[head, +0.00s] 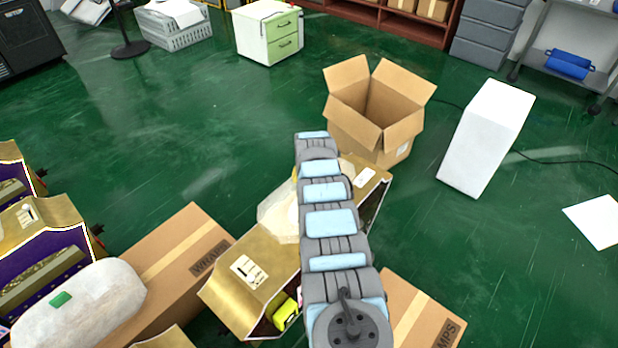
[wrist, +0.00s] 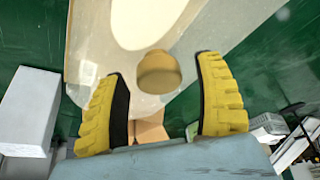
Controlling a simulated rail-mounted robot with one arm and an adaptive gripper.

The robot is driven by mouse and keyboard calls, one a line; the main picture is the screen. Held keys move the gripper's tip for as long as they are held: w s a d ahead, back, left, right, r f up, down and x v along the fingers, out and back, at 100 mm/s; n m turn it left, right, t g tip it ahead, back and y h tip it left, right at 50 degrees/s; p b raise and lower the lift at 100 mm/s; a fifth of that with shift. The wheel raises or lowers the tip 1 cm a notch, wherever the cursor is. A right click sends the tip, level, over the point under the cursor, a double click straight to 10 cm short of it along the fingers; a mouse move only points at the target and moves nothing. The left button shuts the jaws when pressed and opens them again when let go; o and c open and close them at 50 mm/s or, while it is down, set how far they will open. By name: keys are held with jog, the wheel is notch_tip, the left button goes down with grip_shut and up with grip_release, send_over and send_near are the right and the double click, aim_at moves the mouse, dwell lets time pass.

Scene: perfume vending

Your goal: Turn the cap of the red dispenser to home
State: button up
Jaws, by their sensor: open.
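A round, gold-tan cap (wrist: 158,72) shows in the wrist view on a pale, translucent bottle-shaped panel (wrist: 190,60). My gripper (wrist: 159,88) is open, with one yellow finger on each side of the cap. Gaps show between the fingers and the cap in the picture; I cannot tell the depth between them. In the head view, a gold-topped dispenser (head: 240,272) stands in the middle, partly hidden behind my arm. The pale panel (head: 277,212) rises at its far side. No red face of it is visible, and the cap and my fingertips are hidden there.
Purple-fronted gold dispensers (head: 38,222) stand at the left. A closed carton (head: 172,270) with a white-grey bundle (head: 85,303) lies beside them. An open cardboard box (head: 372,142) and a white block (head: 487,135) stand beyond my arm.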

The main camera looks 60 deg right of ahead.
jog(key=shift+a+r, duration=0.15)
jog(key=shift+r, duration=0.05)
jog(key=shift+v, duration=2.35)
jog(key=v, duration=0.6)
jog(key=shift+r, duration=0.3)
jog(key=shift+s, duration=0.1)
jog(key=shift+a, duration=0.1)
